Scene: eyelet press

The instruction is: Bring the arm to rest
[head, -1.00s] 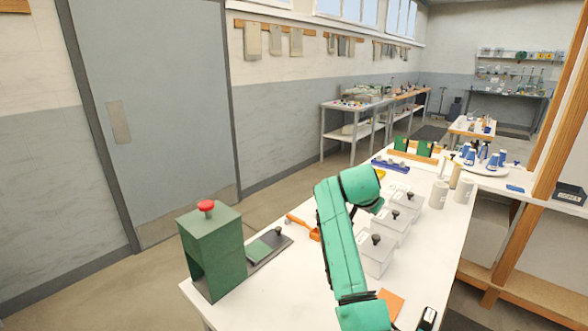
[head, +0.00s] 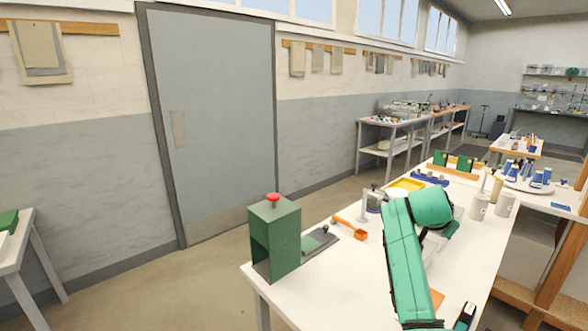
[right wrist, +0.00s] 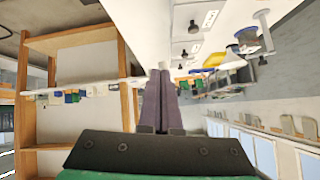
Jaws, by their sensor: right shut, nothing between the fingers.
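My right arm, green, rises from the bottom of the head view and bends over the white table (head: 340,285). Its gripper is hidden behind the arm there. In the right wrist view my right gripper (right wrist: 162,72) shows its dark fingers pressed together, with nothing between them. It seems clear of the tabletop, though its exact height cannot be told. My left gripper is in neither view.
A green press (head: 275,240) with a red knob stands at the table's near left corner. An orange-handled tool (head: 350,228) lies beside it. White boxes with black knobs (right wrist: 190,20) and a yellow tray (head: 407,184) are near the arm. Floor left of the table is clear.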

